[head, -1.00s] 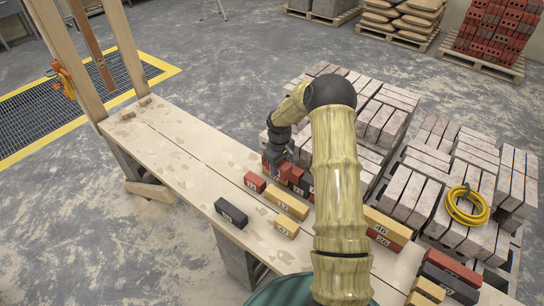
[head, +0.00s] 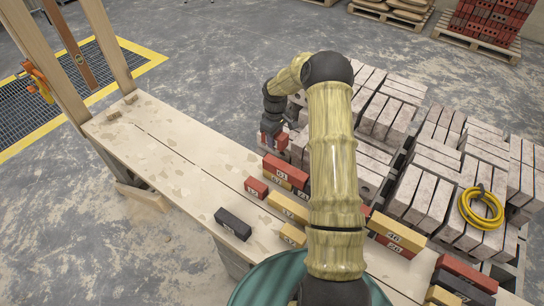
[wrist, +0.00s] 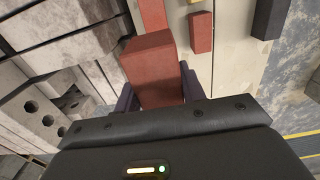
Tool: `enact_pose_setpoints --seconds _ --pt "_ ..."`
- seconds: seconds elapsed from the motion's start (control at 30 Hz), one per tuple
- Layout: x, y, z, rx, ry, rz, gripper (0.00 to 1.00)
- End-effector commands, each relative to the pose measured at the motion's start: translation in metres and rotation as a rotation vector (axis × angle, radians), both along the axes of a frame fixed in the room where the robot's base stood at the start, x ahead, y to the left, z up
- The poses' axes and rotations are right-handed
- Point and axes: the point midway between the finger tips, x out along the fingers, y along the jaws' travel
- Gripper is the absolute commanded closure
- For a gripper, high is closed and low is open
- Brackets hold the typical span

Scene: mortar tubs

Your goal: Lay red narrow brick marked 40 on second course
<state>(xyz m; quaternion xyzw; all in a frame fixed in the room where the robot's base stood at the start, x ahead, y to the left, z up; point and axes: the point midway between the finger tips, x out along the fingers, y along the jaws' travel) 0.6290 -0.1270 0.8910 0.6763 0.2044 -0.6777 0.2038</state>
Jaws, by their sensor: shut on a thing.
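My gripper (head: 271,130) is shut on a red brick (wrist: 150,68), gripped between its two dark fingers in the wrist view. In the head view the held brick (head: 280,140) is partly hidden by the gripper, beyond the far edge of the plank. No number shows on it. A short stacked row stands on the plank: a red brick marked 61 (head: 285,166) lies on top, with a yellow brick (head: 277,181) under it and a dark brick (head: 302,191) beside it. My arm hides the right part of this row.
Loose bricks lie on the plank (head: 160,150): a small red one (head: 256,187), a dark one (head: 232,223) and yellow ones (head: 288,206). More stacked bricks (head: 395,237) stand right of my arm. Grey blocks (head: 385,115) fill pallets behind. The plank's left part is clear.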

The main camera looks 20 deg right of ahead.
Motion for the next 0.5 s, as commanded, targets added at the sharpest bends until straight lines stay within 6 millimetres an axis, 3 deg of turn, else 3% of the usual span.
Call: enact_pose_setpoints --seconds 0.3,0.5 --pt "0.000 0.000 -0.002 0.000 -0.001 0.000 0.96" --pt "-0.001 0.000 -0.029 0.001 0.003 0.001 0.96"
